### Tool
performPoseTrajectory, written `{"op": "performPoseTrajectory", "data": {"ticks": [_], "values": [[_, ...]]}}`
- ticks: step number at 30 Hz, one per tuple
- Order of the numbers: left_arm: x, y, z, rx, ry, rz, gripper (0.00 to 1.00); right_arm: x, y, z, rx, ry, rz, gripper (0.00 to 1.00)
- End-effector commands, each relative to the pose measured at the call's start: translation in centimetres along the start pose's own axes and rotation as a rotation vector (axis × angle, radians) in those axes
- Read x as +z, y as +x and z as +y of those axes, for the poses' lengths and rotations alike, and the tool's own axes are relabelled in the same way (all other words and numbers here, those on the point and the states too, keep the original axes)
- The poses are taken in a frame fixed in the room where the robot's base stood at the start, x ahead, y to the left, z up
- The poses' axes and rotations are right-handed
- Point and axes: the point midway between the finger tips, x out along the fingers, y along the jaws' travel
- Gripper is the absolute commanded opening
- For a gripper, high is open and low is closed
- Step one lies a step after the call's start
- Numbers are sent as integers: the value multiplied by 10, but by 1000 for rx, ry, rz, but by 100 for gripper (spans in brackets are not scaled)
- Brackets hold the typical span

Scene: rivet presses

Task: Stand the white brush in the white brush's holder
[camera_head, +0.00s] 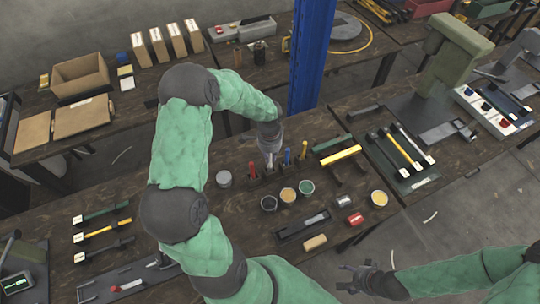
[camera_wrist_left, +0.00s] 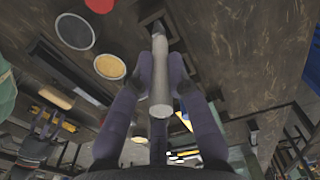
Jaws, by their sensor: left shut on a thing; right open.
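My left gripper (camera_head: 270,152) is shut on the white brush (camera_head: 269,162), which hangs down over the row of small dark holders. In the left wrist view the white brush (camera_wrist_left: 160,75) runs between my two dark fingers (camera_wrist_left: 158,88), its far end close to a dark holder-like block (camera_wrist_left: 152,18). Whether the brush sits inside its holder cannot be told. My right gripper (camera_head: 357,278) is open and empty, low in front of the bench.
Paint cans, including a dark one (camera_head: 268,203), an orange one (camera_head: 289,195) and a green one (camera_head: 307,188), stand just in front of the brushes. A grey can (camera_head: 223,179) stands to the left. A black tray (camera_head: 302,225) and a tan block (camera_head: 314,242) lie near the front edge.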

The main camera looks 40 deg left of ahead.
Motion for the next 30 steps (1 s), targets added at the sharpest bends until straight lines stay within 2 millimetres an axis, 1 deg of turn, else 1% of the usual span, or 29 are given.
{"op": "performPoseTrajectory", "data": {"ticks": [30], "values": [[0,18,0,0,0,0,0,0,13,5,0,0,0,63]]}}
